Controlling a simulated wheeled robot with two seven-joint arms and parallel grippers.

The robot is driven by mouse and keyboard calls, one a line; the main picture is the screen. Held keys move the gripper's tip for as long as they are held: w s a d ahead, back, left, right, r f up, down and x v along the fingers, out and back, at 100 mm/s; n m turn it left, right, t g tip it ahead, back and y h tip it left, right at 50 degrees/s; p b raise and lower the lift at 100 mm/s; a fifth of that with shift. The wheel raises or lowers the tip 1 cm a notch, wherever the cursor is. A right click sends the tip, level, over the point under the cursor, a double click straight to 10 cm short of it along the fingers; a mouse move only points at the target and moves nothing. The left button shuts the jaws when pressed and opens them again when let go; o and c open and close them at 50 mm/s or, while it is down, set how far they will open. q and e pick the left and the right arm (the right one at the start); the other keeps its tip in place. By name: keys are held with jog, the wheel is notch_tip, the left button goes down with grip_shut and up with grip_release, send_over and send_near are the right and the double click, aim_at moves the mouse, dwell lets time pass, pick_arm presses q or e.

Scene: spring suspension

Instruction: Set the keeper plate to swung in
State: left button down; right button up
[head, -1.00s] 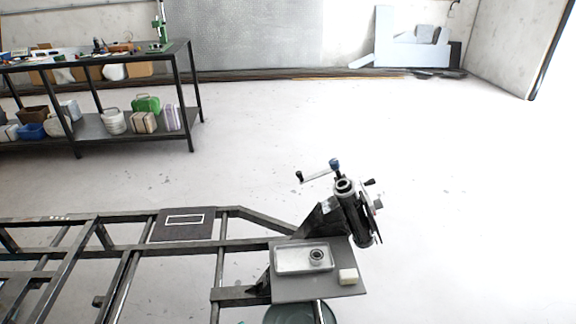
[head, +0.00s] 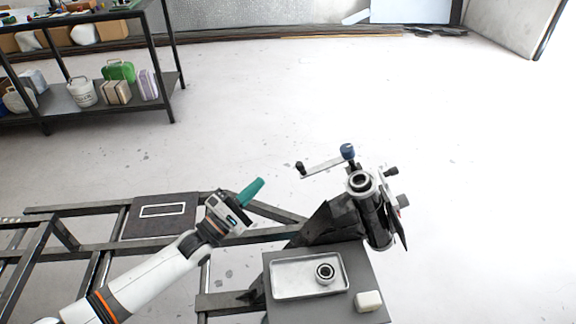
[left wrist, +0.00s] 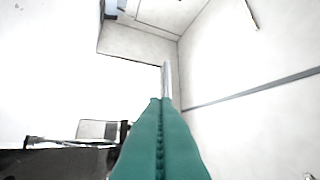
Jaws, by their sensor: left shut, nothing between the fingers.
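The dark cylindrical housing (head: 377,215) stands tilted on a bracket at the frame's right end, with an open ring (head: 361,182) at its top. A flat pale arm (head: 325,167), which looks like the keeper plate, reaches left from a blue knob (head: 347,152) to a small black knob (head: 300,168). It lies off to the side of the ring, not over it. My left gripper (head: 261,182), with teal fingers, is shut and empty, left of the black knob and apart from it. The fingers (left wrist: 160,102) also show closed in the left wrist view. My right gripper is out of view.
The metal frame (head: 100,247) runs left. A loaded rack (head: 168,80) stands behind; the floor at right is clear.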

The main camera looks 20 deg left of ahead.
pick_arm(q)
jog(key=p+x, duration=0.1)
jog(key=x, duration=0.9)
jog(key=s+d+p, duration=0.2)
jog(key=s, duration=0.1)
jog(key=shift+d+r, duration=0.15)
jog(key=shift+s, duration=0.1)
